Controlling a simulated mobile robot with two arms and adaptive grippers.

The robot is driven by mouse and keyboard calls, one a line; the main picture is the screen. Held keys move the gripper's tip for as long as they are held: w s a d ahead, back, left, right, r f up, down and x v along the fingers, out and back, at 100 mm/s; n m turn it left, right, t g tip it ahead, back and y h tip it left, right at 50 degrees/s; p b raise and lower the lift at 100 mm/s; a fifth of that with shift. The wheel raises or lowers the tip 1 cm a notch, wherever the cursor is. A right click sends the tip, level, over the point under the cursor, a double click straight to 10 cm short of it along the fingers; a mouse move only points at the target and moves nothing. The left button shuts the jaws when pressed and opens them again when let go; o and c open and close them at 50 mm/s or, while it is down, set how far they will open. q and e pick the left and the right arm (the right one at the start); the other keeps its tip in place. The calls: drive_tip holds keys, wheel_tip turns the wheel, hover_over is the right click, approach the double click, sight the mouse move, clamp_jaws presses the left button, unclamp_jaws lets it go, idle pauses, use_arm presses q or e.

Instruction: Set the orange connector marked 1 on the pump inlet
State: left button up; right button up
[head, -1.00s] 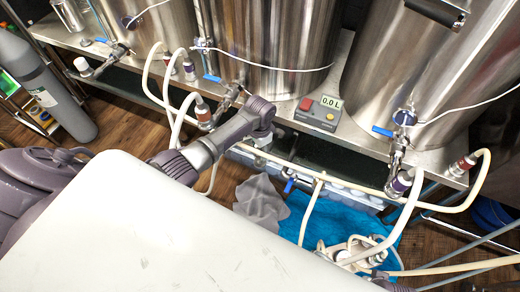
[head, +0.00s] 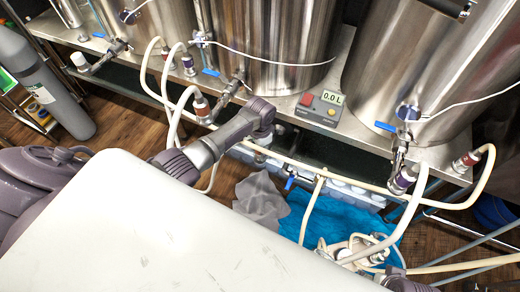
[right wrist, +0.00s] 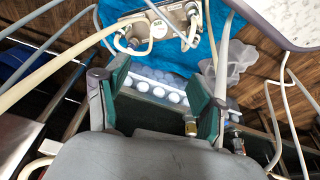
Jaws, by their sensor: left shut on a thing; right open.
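The pump (head: 362,248) lies on a blue towel among pale hoses; it also shows at the top of the right wrist view (right wrist: 150,32). I cannot make out which port is its inlet. An orange-red hose connector (head: 202,107) hangs at the left shelf edge, another (head: 465,162) at the right; no number is readable on either. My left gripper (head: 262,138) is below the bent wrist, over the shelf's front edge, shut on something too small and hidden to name. My right gripper (right wrist: 158,78) is open and empty, its green-padded fingers apart, with the pump beyond the fingertips.
Steel tanks (head: 265,40) stand on a metal shelf with a 0.0 L meter box (head: 320,108). A purple-banded connector (head: 403,180) and loose hoses hang at the front. A grey cloth (head: 262,198) lies beside the towel (head: 292,218). A gas cylinder (head: 45,85) stands left.

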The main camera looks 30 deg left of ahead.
idle(0.3)
drive_tip(key=shift+f, duration=0.55)
use_arm(q)
drive_tip(key=shift+p, duration=0.35)
use_arm(e)
drive_tip(key=shift+w+f, duration=0.15)
drive_tip(key=shift+f, duration=0.3)
drive_tip(key=shift+a+f, duration=0.1)
drive_tip(key=shift+f, duration=0.15)
use_arm(q)
drive_tip(key=shift+f, duration=0.15)
use_arm(e)
drive_tip(key=shift+r, duration=0.55)
drive_tip(key=shift+r, duration=0.1)
